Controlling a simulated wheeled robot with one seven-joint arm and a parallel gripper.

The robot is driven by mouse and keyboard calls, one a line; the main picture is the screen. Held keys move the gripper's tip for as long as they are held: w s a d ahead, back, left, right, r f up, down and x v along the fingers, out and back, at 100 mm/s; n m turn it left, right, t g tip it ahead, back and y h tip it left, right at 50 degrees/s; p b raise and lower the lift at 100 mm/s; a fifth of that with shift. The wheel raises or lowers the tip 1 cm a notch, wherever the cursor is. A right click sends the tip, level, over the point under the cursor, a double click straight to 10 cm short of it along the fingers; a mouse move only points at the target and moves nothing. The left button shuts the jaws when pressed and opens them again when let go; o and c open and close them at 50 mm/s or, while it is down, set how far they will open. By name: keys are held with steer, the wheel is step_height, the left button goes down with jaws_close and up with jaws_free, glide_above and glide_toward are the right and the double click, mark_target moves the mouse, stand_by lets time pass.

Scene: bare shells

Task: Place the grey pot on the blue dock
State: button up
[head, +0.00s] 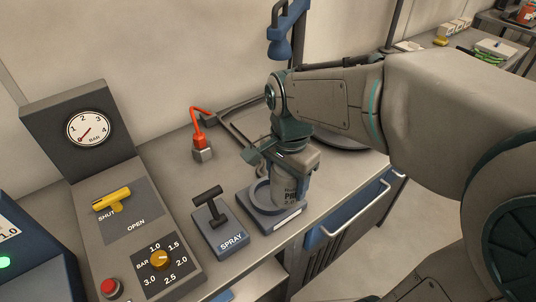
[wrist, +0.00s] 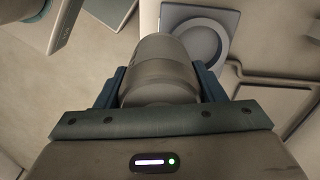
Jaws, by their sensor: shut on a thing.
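The grey pot (head: 289,190) has dark lettering on its side and is upright, held in my gripper (head: 287,163). In the wrist view the pot (wrist: 163,68) sits between both fingers of my gripper (wrist: 160,86), which is shut on it. The blue dock (head: 262,225) is a low square block with a round raised ring and a pale front label. In the head view the pot covers the dock's right part. In the wrist view the ringed dock (wrist: 225,22) shows beyond the pot, offset to the upper right. I cannot tell whether the pot touches the dock.
A SPRAY block with a black T-handle (head: 208,204) stands just left of the dock. A gauge panel (head: 90,130) with a yellow lever and knob is further left. A red-hooked fitting (head: 200,135) and a blue-headed post (head: 281,47) stand behind. The bench's front edge is close.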

steer(key=shift+w+a+f+p, duration=0.2)
steer(key=shift+w+a+f, duration=0.25)
steer(key=shift+w+f, duration=0.75)
steer(key=shift+w+a+f+p, duration=0.2)
steer(key=shift+w+a+f, duration=0.5)
steer(key=shift+f, duration=0.75)
steer(key=shift+w+a+f+p, duration=0.2)
steer(key=shift+w+a+f, duration=0.05)
steer(key=shift+w+f, duration=1.05)
steer(key=shift+s+f, duration=0.1)
steer(key=shift+f, duration=0.2)
steer(key=o, duration=1.2)
steer(key=shift+r, duration=0.1)
